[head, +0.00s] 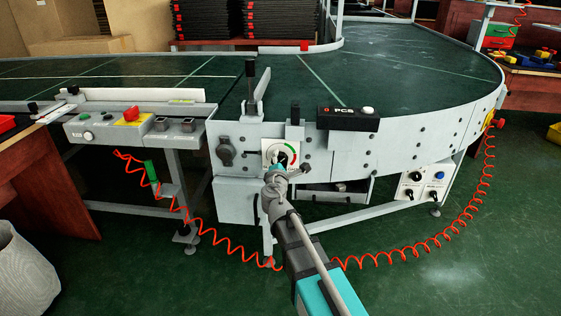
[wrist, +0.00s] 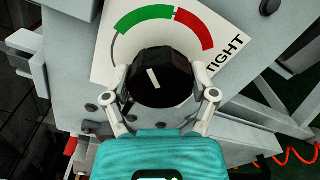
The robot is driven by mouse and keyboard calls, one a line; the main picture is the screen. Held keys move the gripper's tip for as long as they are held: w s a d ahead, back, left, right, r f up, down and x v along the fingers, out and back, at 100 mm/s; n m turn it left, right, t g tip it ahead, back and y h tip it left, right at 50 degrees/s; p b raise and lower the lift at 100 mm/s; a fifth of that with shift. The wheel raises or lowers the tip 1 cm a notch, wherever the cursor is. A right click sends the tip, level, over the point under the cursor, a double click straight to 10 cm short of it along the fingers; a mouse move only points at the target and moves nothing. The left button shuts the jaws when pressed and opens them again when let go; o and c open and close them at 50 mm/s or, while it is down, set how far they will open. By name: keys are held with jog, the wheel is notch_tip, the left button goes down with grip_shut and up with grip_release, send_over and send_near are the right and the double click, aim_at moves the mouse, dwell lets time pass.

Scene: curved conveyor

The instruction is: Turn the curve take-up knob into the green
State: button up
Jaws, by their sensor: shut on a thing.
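The take-up knob (wrist: 172,68) is black and faceted, with a white pointer line on its face. In the wrist view my gripper (wrist: 161,82) has one finger on each side of it and is shut on it. The line points up and slightly left, roughly toward the green arc (wrist: 143,16). In the head view the white dial plate (head: 269,145) is on the conveyor's side panel; my gripper (head: 279,164) covers part of the knob.
The curved conveyor (head: 420,60) bends away to the right. A control box (head: 100,128) is at the left. A coiled red cable (head: 400,258) hangs below, near my arm.

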jog(key=o, duration=1)
jog(key=shift+s+a, duration=0.2)
jog(key=shift+s, duration=5.8)
